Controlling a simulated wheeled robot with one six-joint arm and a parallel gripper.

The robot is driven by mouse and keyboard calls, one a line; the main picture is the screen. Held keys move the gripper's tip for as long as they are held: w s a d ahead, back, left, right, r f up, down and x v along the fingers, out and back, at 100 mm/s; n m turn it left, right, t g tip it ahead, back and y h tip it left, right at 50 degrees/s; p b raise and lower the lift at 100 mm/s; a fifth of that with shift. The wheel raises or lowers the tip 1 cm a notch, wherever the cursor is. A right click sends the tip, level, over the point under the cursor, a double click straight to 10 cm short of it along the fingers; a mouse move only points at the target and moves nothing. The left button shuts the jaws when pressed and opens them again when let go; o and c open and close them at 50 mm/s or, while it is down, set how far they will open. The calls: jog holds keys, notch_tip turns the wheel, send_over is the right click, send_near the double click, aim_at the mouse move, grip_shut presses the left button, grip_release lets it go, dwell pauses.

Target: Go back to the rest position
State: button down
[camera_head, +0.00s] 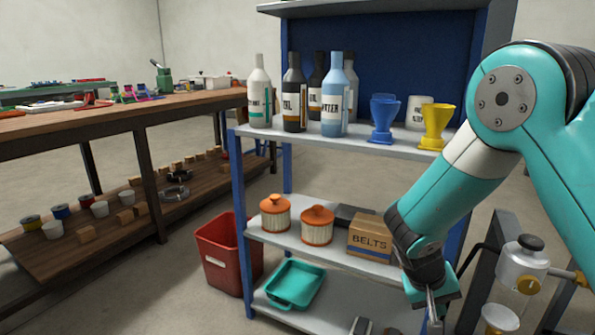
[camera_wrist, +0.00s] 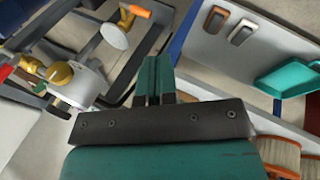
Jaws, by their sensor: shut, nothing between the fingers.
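My gripper (camera_head: 434,318) hangs at the lower right of the head view, in front of the shelf unit, pointing down. In the wrist view its two fingers (camera_wrist: 155,68) are together with nothing between them. My teal arm bends down over the right side of the shelf. The fingertips lie near the bottom edge of the head view, so their exact clearance from the lower shelf cannot be told.
The shelf unit (camera_head: 345,143) holds bottles, a blue funnel (camera_head: 383,118), a yellow funnel (camera_head: 434,127), orange-lidded filters and a belts box (camera_head: 369,238). The pump (camera_head: 521,262) stands close right of my gripper. A red bin (camera_head: 218,257) and workbench (camera_head: 190,99) are left.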

jog(key=s+a+r+n+y, duration=0.45)
jog(key=s+a+r, duration=0.25)
jog(key=s+r, duration=0.4)
jog(key=s+a+r+n+y, duration=0.45)
jog(key=s+a+r, duration=0.35)
jog(key=s, duration=0.5)
notch_tip(320, 180, up, 38)
jog(key=p, duration=3.6)
jog(key=shift+w+d+f+g+y, duration=0.25)
jog(key=shift+d+g+y, duration=0.05)
jog(key=shift+d+g, duration=0.15)
